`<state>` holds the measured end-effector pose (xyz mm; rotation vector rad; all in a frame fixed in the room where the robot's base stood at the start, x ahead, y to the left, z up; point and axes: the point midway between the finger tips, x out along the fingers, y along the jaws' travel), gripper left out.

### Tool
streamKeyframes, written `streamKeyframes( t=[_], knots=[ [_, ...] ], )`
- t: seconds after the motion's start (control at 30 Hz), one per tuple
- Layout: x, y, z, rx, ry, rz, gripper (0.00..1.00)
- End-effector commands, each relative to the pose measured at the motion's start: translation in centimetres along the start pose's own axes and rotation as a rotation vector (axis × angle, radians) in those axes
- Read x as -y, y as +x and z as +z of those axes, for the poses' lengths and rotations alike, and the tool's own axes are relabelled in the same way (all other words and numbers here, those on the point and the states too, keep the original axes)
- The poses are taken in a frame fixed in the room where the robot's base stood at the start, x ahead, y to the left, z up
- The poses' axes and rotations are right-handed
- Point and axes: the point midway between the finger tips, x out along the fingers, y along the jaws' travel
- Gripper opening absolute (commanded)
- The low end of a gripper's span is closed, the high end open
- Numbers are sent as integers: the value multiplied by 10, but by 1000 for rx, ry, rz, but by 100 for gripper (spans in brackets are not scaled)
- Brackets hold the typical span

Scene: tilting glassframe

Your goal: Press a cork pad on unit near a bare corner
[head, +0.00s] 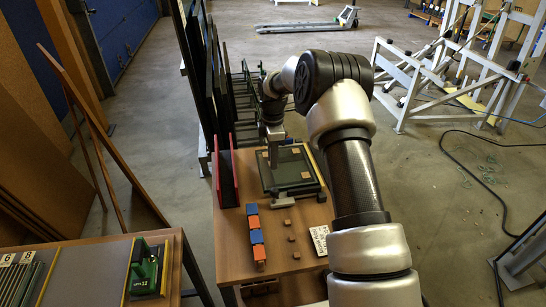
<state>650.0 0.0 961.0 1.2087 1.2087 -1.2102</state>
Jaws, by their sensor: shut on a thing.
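The unit (286,177) is a dark-framed glass pane lying flat on the wooden table. Small tan cork pads show on it near its far right corner (296,151) and near its right side (306,174); another tan patch shows at its far left (264,155). No pad shows at its near left corner. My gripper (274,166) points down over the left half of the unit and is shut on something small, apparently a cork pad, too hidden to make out. I cannot tell whether it touches the glass. Loose cork pads (291,237) lie in a row in front of the unit.
A row of blue and orange blocks (255,236) and a white printed card (320,240) lie on the table. Tall dark frames stand behind left.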

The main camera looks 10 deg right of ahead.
Motion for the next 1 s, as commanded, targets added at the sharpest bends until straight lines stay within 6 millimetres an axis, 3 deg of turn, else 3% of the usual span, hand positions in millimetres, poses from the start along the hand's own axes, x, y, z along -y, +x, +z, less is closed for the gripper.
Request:
streamKeyframes(
  t=[0.53, 1.0],
  knots=[
    [0, 56, 0, 0, 0, -1, 0],
    [0, 63, 0, 0, 0, 1, 0]
  ],
)
